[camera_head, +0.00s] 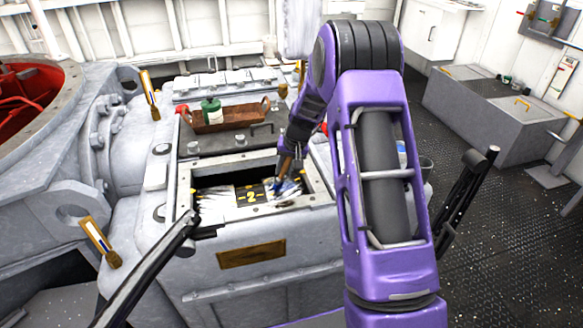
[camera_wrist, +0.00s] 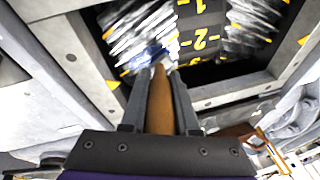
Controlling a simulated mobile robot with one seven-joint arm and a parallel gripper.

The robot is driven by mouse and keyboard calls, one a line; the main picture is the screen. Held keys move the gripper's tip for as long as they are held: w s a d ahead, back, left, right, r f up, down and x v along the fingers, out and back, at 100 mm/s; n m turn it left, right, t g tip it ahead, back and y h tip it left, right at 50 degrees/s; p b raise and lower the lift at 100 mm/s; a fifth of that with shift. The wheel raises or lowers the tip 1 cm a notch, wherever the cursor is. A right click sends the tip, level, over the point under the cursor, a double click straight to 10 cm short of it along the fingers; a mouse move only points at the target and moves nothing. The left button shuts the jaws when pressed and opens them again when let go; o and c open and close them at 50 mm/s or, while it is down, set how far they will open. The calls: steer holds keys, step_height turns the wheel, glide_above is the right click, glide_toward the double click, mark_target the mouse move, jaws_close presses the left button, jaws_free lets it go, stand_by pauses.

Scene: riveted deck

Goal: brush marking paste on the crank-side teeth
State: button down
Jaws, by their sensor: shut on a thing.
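My gripper (camera_head: 288,152) is shut on the wooden handle of a brush (camera_wrist: 160,102). The brush points down into a rectangular opening in the grey housing (camera_head: 254,251). Its blue-tinged tip is at the right-hand gear teeth (camera_head: 287,192) in the head view; these are the left-hand teeth (camera_wrist: 138,32) in the wrist view. Tip contact is hard to tell because of glare and blur. The other bright toothed gear (camera_head: 216,207) lies at the opening's left in the head view. A dark strip with yellow numbers (camera_head: 251,195) lies between the gears. I cannot tell which gear is crank-side.
The opening's metal frame (camera_head: 186,188) closely surrounds the brush. A brown tray (camera_head: 232,121) with a green bottle (camera_head: 211,109) stands behind it. Dark bars (camera_head: 150,268) (camera_head: 468,190) stick out at both sides. Open deck (camera_head: 505,235) lies to the right.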

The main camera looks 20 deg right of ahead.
steer(key=shift+a, duration=0.55)
steer(key=shift+r+p, duration=1.7)
steer(key=shift+r, duration=1.3)
steer(key=shift+r+p, duration=0.85)
steer(key=shift+r, duration=0.7)
steer(key=shift+a, duration=0.1)
